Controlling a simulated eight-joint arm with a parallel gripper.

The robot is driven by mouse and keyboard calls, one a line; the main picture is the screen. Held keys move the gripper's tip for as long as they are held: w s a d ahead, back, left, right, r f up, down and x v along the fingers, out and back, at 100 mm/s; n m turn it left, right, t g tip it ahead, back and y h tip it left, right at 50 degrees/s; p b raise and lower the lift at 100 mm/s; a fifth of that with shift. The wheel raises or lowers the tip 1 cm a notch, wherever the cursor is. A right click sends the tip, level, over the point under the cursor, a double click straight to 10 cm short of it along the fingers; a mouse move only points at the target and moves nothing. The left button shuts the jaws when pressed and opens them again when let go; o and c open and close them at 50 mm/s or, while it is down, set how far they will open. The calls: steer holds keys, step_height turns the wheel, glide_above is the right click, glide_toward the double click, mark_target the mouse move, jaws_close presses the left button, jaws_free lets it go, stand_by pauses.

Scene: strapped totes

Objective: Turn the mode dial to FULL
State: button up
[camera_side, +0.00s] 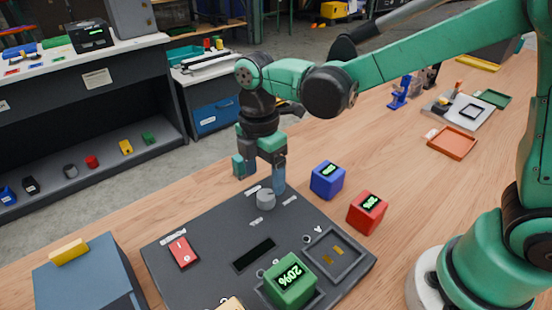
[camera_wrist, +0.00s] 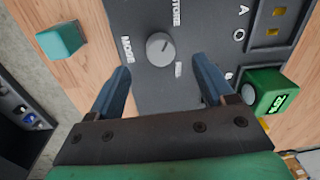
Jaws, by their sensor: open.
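The mode dial (camera_side: 265,199) is a round grey knob on the dark panel (camera_side: 215,215), near its far edge. In the wrist view the dial (camera_wrist: 160,48) lies ahead of my fingertips, centred in the gap. Small white labels surround it; the one on its left looks like MODE, while the others are partly hidden or too small to read surely. A pale mark shows on its top, but its exact heading is unclear. My gripper (camera_side: 265,178) is open and points down above the dial. It also shows in the wrist view (camera_wrist: 160,68), with nothing between its fingers.
A green cube (camera_side: 290,281) reading 20% sits on the panel near an empty socket (camera_side: 332,254). A red switch (camera_side: 183,252) is at the panel's left. A blue cube (camera_side: 327,180) and a red cube (camera_side: 367,212) stand on the table close to the right.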

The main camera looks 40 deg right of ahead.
mark_target(266, 194)
steer(key=shift+s+f, duration=0.15)
steer(key=shift+f, duration=2.1)
jaws_close()
